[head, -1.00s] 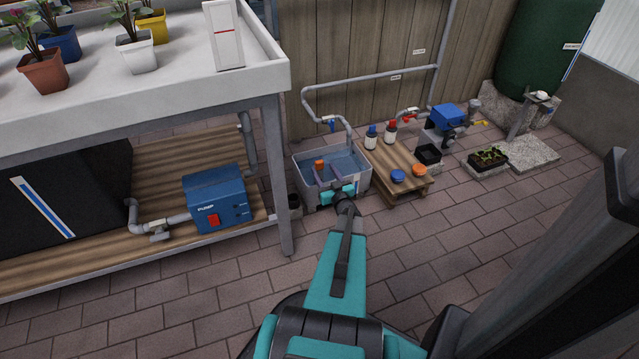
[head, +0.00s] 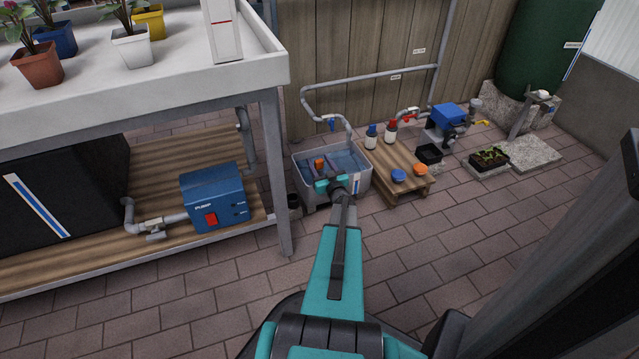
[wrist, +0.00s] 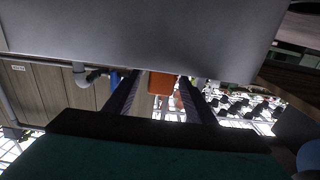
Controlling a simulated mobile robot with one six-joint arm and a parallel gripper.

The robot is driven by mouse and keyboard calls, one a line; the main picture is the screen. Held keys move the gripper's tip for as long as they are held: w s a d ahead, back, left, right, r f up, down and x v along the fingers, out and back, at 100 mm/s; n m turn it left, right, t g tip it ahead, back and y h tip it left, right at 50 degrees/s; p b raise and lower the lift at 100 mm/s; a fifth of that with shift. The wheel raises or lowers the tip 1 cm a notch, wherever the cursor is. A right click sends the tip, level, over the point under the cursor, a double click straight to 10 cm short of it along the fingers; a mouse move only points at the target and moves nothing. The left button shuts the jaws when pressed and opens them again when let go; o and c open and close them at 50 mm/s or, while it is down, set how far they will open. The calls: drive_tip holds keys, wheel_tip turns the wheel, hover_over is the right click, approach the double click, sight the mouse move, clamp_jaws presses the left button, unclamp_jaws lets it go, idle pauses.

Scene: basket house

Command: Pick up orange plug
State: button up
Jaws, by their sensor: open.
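The orange plug (head: 319,162) is a small block at the grey water tub (head: 348,190). My gripper (head: 325,169) is over the tub with its fingers reaching to the plug. In the wrist view the orange plug (wrist: 161,84) shows between the two dark fingers of my gripper (wrist: 163,88). The jaws are open, with the fingers on either side of the plug. I cannot tell whether either finger touches it. The plug's lower part is hidden in the head view.
A low wooden table (head: 385,160) stands right of the tub, with bottles, a blue lid (head: 398,175) and an orange lid (head: 420,170). A grey pipe (head: 370,80) runs behind. A bench leg (head: 276,180) and blue pump (head: 214,198) are to the left.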

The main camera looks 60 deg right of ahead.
drive_tip(key=shift+c, duration=0.3)
clamp_jaws()
drive_tip(key=shift+r, duration=0.1)
wheel_tip(320, 180, up, 28)
drive_tip(key=p, duration=1)
drive_tip(key=shift+p, duration=0.35)
